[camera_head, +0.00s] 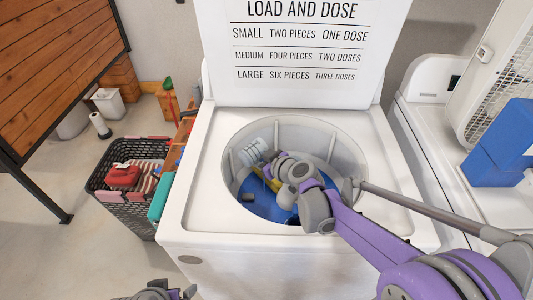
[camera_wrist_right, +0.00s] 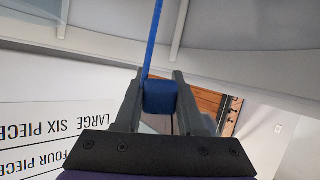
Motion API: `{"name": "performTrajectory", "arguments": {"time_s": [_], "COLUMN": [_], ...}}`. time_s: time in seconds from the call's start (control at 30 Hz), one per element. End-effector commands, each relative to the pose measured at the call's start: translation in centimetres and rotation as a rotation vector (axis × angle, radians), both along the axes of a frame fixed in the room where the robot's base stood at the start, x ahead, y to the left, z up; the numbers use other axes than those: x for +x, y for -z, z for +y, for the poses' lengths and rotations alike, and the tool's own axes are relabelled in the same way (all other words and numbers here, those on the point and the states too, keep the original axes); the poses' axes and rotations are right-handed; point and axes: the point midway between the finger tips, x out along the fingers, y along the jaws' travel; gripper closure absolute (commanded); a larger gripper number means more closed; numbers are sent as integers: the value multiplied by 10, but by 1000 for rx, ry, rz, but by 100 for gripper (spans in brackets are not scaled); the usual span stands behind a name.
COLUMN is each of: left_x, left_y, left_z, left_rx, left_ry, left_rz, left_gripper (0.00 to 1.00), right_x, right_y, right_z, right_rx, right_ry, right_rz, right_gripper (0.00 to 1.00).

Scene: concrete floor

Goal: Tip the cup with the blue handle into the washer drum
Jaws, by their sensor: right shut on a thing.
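The white top-loading washer (camera_head: 190,190) stands in the middle of the head view with its lid up. Its round drum (camera_head: 300,135) is open. My right arm reaches in from the right, with its wrist inside the drum opening. In the right wrist view my right gripper (camera_wrist_right: 162,92) is shut on a blue block, the cup's blue handle (camera_wrist_right: 160,99). A thin blue strip runs up from it; the cup's bowl cannot be made out there. Blue material (camera_head: 265,205) shows low in the drum. My left gripper (camera_head: 160,292) is cut off at the bottom edge.
A dark basket (camera_head: 125,195) with red and striped cloth stands left of the washer. A second white machine (camera_head: 445,150) is at the right, with a blue box (camera_head: 500,145) on it. The raised lid (camera_head: 300,55) stands behind the drum.

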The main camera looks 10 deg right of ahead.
Motion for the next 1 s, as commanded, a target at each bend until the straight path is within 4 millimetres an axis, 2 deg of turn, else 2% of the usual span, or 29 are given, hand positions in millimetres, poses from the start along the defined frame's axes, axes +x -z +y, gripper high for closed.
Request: {"name": "performTrajectory", "arguments": {"time_s": [1.0], "left_x": [0], "left_y": [-3], "left_z": [0], "left_rx": [0], "left_ry": [0], "left_rz": [-1], "left_gripper": [0], "right_x": [-1], "right_y": [-2], "right_z": [2], "right_rx": [91], "right_ry": [0], "right_rz": [60], "right_gripper": [100]}}
